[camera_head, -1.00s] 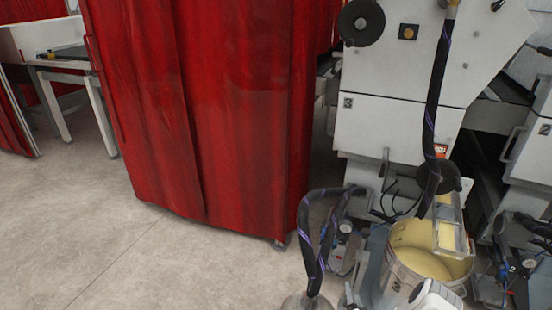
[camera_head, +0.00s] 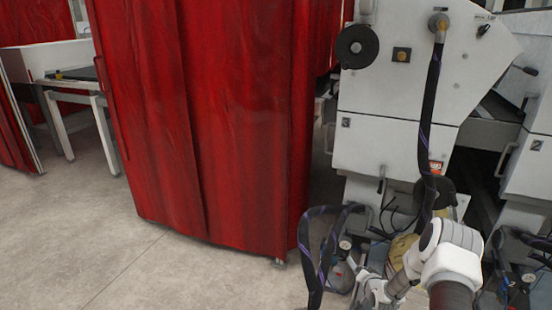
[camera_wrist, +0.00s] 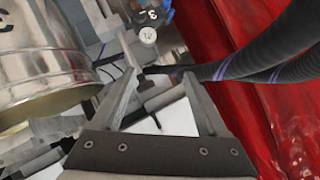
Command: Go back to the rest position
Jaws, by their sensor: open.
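My gripper (camera_wrist: 160,84) is open in the wrist view, with its two grey fingers spread and nothing held between them. Machine fittings and a dark hose (camera_wrist: 268,52) lie beyond the fingertips. A metal bucket (camera_wrist: 42,62) is to the left of the fingers. In the head view my white arm reaches in at the lower right and hides most of the bucket; only a bit of its yellow inside (camera_head: 402,246) shows.
The white roller coater (camera_head: 395,150) stands behind my arm, with a black hose (camera_head: 428,120) hanging down its front. A red curtain (camera_head: 205,130) stands left of it. Grey floor (camera_head: 150,270) is open at the lower left. A white table (camera_head: 70,85) is further back.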

